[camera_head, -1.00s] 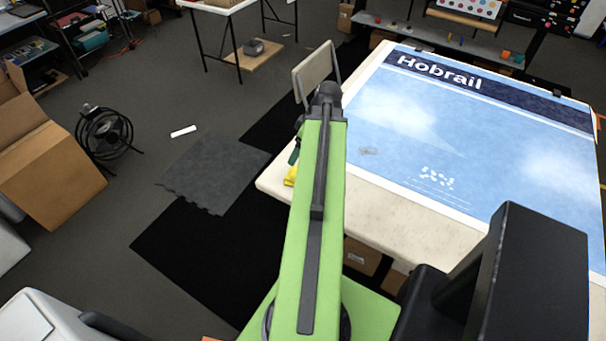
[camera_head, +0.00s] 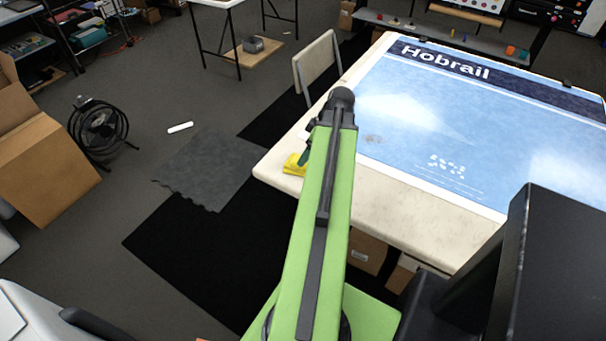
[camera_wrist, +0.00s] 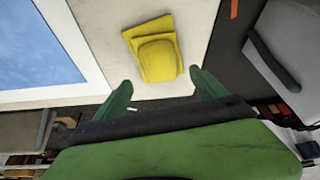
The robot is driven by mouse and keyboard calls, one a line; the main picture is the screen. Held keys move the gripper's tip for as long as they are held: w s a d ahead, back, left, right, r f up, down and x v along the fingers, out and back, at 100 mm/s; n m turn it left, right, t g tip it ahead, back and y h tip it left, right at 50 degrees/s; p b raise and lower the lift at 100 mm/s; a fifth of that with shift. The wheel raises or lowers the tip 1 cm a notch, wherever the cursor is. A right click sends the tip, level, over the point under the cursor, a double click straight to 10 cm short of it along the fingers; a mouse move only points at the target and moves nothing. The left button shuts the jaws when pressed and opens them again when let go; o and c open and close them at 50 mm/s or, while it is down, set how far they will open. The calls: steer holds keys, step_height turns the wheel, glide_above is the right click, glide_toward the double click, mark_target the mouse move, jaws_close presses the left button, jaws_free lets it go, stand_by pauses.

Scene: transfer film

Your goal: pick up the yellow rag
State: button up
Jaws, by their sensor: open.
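The yellow rag (camera_wrist: 157,55) lies folded on the pale table top (camera_wrist: 192,22) in the wrist view. In the head view the rag (camera_head: 293,164) shows at the table's left corner, partly hidden behind my green arm. My gripper (camera_wrist: 165,88) is open in the wrist view, its two green fingers spread apart. The rag lies just beyond the fingertips, roughly between their lines, with nothing held. In the head view my arm hides most of the gripper; a dark green finger (camera_head: 305,151) shows beside the rag.
A blue "Hobrail" sheet (camera_head: 430,115) covers most of the table. A chair (camera_head: 317,62) stands at the table's far left side. A fan (camera_head: 98,130) and a cardboard box (camera_head: 42,165) stand on the floor at left. Dark mats (camera_head: 205,235) cover clear floor between.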

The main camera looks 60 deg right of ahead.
mark_target(290, 166)
steer(key=shift+w+f, duration=0.2)
steer(key=shift+f, duration=0.4)
steer(key=shift+r, duration=0.1)
steer(key=b+x, duration=0.5)
steer(key=shift+s+f, duration=0.3)
steer(key=shift+r, duration=0.2)
steer(key=c, duration=1.4)
